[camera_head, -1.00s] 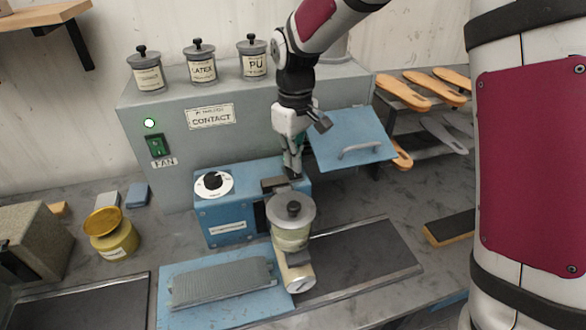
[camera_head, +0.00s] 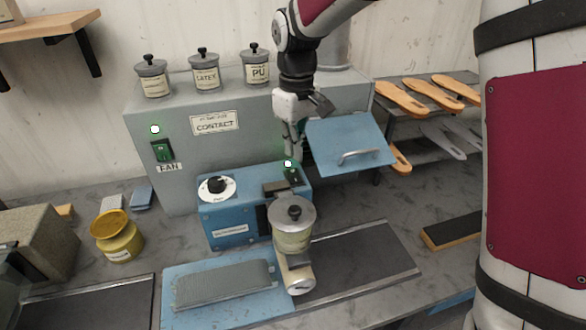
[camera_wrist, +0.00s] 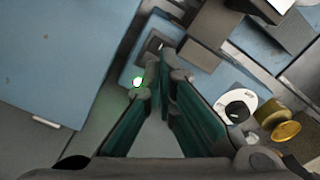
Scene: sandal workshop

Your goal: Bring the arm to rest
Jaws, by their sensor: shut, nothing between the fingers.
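My gripper (camera_head: 294,152) points down with its fingers together and empty, just above the back of the blue machine (camera_head: 228,229). In the wrist view the dark green fingers of my gripper (camera_wrist: 163,74) meet at their tips. Beside them is a lit green lamp (camera_wrist: 137,82) on the machine, with a dark switch (camera_wrist: 154,43) nearby. The lamp (camera_head: 288,163) and the switch (camera_head: 292,177) also show under my gripper in the head view. My gripper looks apart from the machine.
A raised blue panel (camera_head: 345,130) with a handle stands close right of my gripper. A lidded pot (camera_head: 291,235) stands before the machine. Behind is the grey fan cabinet (camera_head: 185,185) with lidded jars on top. A rack of wooden soles (camera_head: 402,98) is at the right.

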